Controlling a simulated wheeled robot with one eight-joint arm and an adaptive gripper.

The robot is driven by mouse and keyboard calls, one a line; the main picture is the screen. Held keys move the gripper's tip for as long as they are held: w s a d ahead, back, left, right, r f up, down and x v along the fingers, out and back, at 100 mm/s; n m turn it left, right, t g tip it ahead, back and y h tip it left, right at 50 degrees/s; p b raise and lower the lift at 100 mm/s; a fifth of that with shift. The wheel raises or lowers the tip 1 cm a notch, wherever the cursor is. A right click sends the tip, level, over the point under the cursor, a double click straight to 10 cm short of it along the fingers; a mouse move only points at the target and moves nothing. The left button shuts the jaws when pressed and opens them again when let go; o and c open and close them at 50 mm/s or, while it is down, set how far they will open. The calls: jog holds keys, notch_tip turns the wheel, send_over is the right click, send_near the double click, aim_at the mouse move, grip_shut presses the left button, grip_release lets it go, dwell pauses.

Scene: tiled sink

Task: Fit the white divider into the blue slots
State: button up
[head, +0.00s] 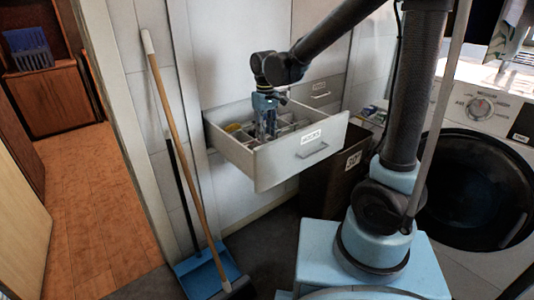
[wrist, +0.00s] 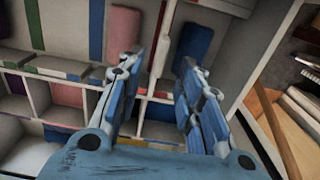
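My gripper (wrist: 159,62) points down into the open drawer, with its two blue fingers spread apart. In the head view my gripper (head: 266,130) is over the drawer's middle. A white upright panel (wrist: 162,40), which may be the white divider, shows between the fingers in the wrist view. I see no clear contact between it and either finger. Blue marks (wrist: 97,28) show on the drawer's white inner parts, among green, red and yellow ones; I cannot tell which are the blue slots. The fingers hide part of the compartments.
The white drawer (head: 262,168) is pulled out and holds several compartments. A pink block (wrist: 122,28) and a dark blue block (wrist: 192,45) lie near the fingertips. A broom (head: 178,130) leans left of the drawer; a washing machine (head: 480,190) stands at right.

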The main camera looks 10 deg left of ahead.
jog(key=shift+s+d+f, duration=0.1)
jog(key=shift+d+f, duration=0.05)
jog(key=shift+f, duration=1.15)
jog(key=shift+s+d+f, duration=0.1)
jog(key=shift+f, duration=1.15)
grip_shut()
